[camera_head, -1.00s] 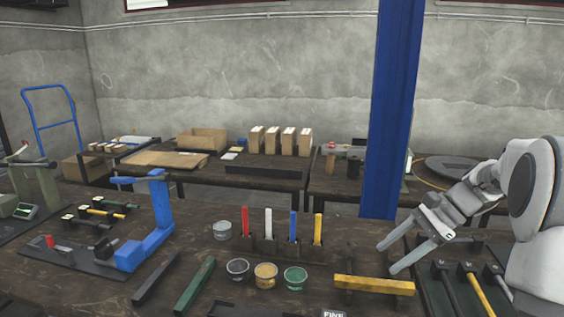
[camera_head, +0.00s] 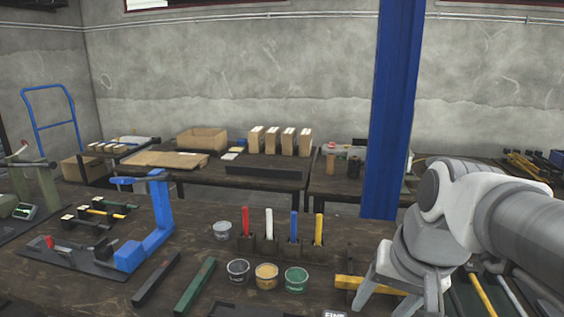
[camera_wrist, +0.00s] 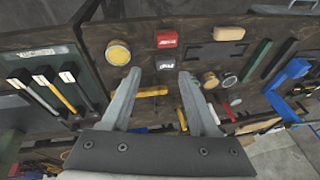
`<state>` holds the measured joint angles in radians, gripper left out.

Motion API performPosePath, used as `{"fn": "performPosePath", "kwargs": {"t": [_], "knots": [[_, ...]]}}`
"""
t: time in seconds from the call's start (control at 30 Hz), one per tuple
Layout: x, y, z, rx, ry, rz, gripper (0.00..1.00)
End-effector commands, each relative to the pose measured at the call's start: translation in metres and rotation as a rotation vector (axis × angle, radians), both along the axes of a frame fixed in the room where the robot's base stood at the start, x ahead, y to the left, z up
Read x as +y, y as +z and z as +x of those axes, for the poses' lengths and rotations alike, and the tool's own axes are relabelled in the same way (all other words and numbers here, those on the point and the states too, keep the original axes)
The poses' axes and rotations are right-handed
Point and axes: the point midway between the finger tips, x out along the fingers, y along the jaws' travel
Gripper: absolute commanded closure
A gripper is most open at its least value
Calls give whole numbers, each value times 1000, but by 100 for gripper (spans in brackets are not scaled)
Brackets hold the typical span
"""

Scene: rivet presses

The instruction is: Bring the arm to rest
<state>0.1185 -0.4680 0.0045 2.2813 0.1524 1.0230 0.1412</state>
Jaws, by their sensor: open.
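My gripper (camera_head: 380,306) is at the lower right of the head view, pointing down over the dark workbench (camera_head: 215,290). Its two fingers are spread apart. In the wrist view, the fingers (camera_wrist: 160,76) also stand apart with nothing held between them. A yellow bar (camera_head: 352,283) lies on the bench behind the fingers in the head view and is partly hidden by them. My arm covers much of the right side of the head view.
A blue press (camera_head: 155,225) stands at left. Three tins, including a green one (camera_head: 296,279), sit mid-bench near upright coloured bars (camera_head: 294,227). A blue post (camera_head: 390,110) rises behind. Long-handled tools (camera_head: 482,296) lie right, under my arm.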

Motion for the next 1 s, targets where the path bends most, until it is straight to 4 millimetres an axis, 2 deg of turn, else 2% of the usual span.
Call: {"fn": "performPosePath", "kwargs": {"t": [0.1,0.33,0.37,0.4,0.7,0.9,1.0], "knots": [[3,-5,-22,-71,101,-79,39],[3,-15,-53,-197,283,-226,39],[2,4,-50,-189,275,-221,39],[2,15,-50,-186,272,-219,39],[2,77,-50,-183,268,-216,39],[2,109,-50,-183,267,-216,39],[2,118,-50,-183,267,-216,39]]}}
